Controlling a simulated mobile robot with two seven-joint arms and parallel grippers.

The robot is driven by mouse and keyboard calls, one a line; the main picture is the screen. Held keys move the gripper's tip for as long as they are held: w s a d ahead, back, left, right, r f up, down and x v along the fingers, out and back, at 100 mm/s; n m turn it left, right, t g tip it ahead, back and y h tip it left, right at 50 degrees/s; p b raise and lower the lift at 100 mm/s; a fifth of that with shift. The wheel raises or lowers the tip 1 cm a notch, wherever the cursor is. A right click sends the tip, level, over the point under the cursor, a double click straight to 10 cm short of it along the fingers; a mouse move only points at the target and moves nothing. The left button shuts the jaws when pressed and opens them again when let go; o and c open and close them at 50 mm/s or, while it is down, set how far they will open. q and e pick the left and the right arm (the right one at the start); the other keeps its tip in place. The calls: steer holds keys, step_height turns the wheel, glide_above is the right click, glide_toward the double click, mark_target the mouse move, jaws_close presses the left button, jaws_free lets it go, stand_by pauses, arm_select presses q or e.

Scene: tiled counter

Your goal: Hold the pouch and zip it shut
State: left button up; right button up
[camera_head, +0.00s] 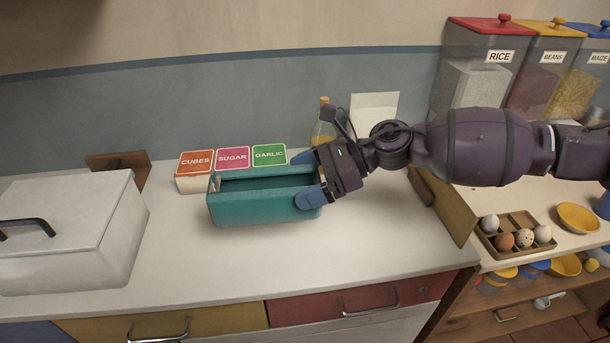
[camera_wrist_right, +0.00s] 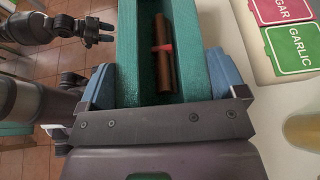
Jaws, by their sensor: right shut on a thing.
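The pouch (camera_head: 262,207) is a teal, box-shaped open container on the counter, in front of the labelled boxes. Its top is open; in the right wrist view its green walls (camera_wrist_right: 193,65) surround a brown roll with a red band (camera_wrist_right: 163,50). My right gripper (camera_head: 308,178) is shut on the pouch's right end, one blue finger on each long side. A small tan piece (camera_head: 214,184) shows at the pouch's left end; I cannot tell if it is a zip pull. My left gripper (camera_wrist_right: 100,32) appears in the right wrist view, open, empty and apart from the pouch.
Boxes marked cubes (camera_head: 196,163), sugar (camera_head: 232,158) and garlic (camera_head: 269,155) stand close behind the pouch. A white lidded box (camera_head: 75,235) is at left. A bottle (camera_head: 323,130) is behind my right gripper. An egg tray (camera_head: 510,228) is at right. The counter front is clear.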

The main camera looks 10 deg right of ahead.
steer(key=shift+f+b, duration=0.4)
steer(key=shift+f, duration=0.75)
steer(key=shift+f+b, duration=0.6)
steer(key=shift+f, duration=1)
steer(key=shift+f+b, duration=0.35)
steer(key=shift+f, duration=0.6)
arm_select(q)
steer(key=shift+w+d+f, duration=0.1)
steer(key=shift+w+f, duration=0.05)
steer(key=shift+f, duration=0.4)
steer(key=shift+w+d+f, duration=0.1)
steer(key=shift+w+f, duration=0.05)
steer(key=shift+f, duration=0.4)
arm_select(e)
steer(key=shift+f, duration=0.6)
arm_select(q)
steer(key=shift+b, duration=0.3)
arm_select(e)
steer(key=shift+f, duration=0.2)
steer(key=shift+f, duration=0.5)
arm_select(q)
steer(key=shift+s+f, duration=0.2)
steer(key=shift+f, duration=0.1)
steer(key=shift+w+r, duration=0.15)
